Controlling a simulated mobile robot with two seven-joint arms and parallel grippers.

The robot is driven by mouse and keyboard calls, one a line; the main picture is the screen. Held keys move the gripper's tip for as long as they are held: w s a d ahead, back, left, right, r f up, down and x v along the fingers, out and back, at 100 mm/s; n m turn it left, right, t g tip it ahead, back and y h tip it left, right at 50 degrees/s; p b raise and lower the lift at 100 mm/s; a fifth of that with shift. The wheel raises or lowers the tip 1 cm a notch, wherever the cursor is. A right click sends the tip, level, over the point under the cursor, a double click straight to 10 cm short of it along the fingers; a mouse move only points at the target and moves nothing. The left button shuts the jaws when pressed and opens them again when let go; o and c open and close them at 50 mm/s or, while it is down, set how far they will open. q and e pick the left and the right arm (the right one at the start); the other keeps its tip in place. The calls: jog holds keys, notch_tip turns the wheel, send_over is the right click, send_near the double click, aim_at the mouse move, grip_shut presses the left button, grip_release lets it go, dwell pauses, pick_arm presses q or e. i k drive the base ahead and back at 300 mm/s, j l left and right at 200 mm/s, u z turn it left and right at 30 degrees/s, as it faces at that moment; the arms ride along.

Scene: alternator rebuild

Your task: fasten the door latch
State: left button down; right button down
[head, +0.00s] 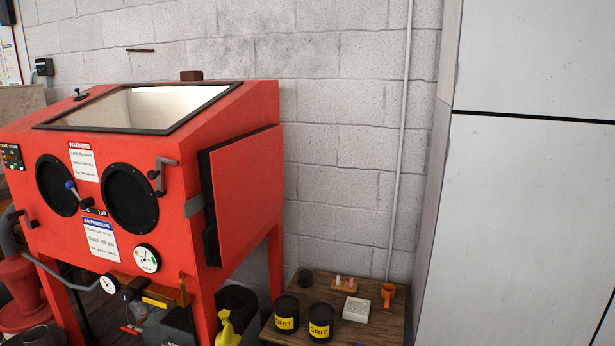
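The red blast cabinet (185,235) stands at the left. Its red side door (243,190) is on the right-hand side, with a dark edge facing the front. The door panel stands a little proud of the cabinet wall; I cannot tell whether it is fully closed. A grey bent handle (162,176), which may be the latch, is on the front face near the right corner. A grey metal piece (194,206) sits at that corner, close to the door's front edge. I cannot tell whether the two engage. Neither gripper is in view.
A low wooden table (383,329) at the right of the cabinet holds black grit cans (287,314), a white block (356,309) and an orange mug (388,295). A yellow bottle (228,328) is below the door. A large grey cabinet (525,210) stands at the right.

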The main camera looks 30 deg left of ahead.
aim_at(160, 192)
jog(key=u, duration=1.8)
jog(key=j+z, duration=0.1)
jog(key=z, duration=0.45)
jog(key=i+j+z, duration=0.2)
jog(key=j, duration=0.15)
jog(key=j+z, duration=0.25)
jog(key=i+j+z, duration=0.2)
jog(key=j, duration=0.25)
jog(key=j+z, duration=0.15)
jog(key=j, duration=1.8)
jog(key=i, duration=0.1)
